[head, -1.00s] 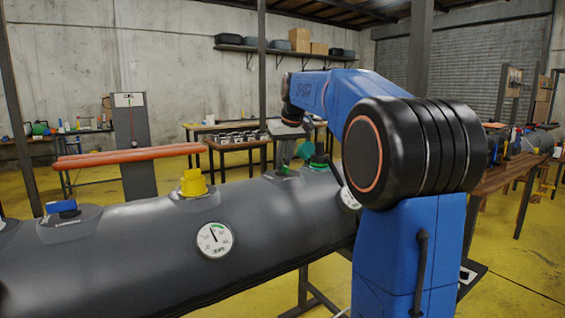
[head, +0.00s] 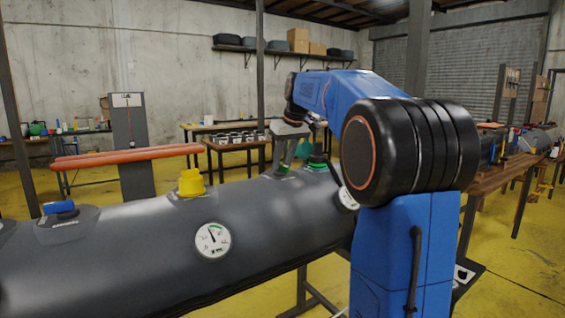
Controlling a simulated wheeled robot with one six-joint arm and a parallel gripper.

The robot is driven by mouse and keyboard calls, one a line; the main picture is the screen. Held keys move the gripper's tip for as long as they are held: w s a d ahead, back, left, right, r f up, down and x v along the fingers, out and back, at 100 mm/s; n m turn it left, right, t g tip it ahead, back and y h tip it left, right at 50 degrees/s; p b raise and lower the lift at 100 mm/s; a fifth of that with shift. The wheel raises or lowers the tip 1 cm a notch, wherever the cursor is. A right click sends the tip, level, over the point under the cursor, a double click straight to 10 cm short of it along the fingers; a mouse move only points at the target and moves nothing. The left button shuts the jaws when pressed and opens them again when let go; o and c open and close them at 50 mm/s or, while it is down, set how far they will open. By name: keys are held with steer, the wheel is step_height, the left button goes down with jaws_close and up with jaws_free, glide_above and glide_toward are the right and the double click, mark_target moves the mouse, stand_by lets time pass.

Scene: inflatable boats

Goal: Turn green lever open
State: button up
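The green lever (head: 283,169) sits on a grey valve patch on top of the grey inflatable tube (head: 120,245), in the middle of the head view. It is small and partly covered by my gripper, so its angle is hard to read. My gripper (head: 284,163) points down from the wrist, with its fingertips right at the lever. I cannot tell whether the fingers touch it or how far apart they are. A round green cap (head: 317,161) is just right of the lever, partly behind my arm.
A yellow valve cap (head: 191,183) and a blue lever (head: 59,207) stand on the tube to the left. A white gauge (head: 212,241) is on its side, and another gauge (head: 347,199) is partly hidden by my arm. Tables and an orange tube (head: 128,156) stand behind.

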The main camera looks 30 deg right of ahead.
steer(key=shift+r, duration=0.1)
steer(key=v, duration=1.7)
steer(key=shift+r, duration=0.1)
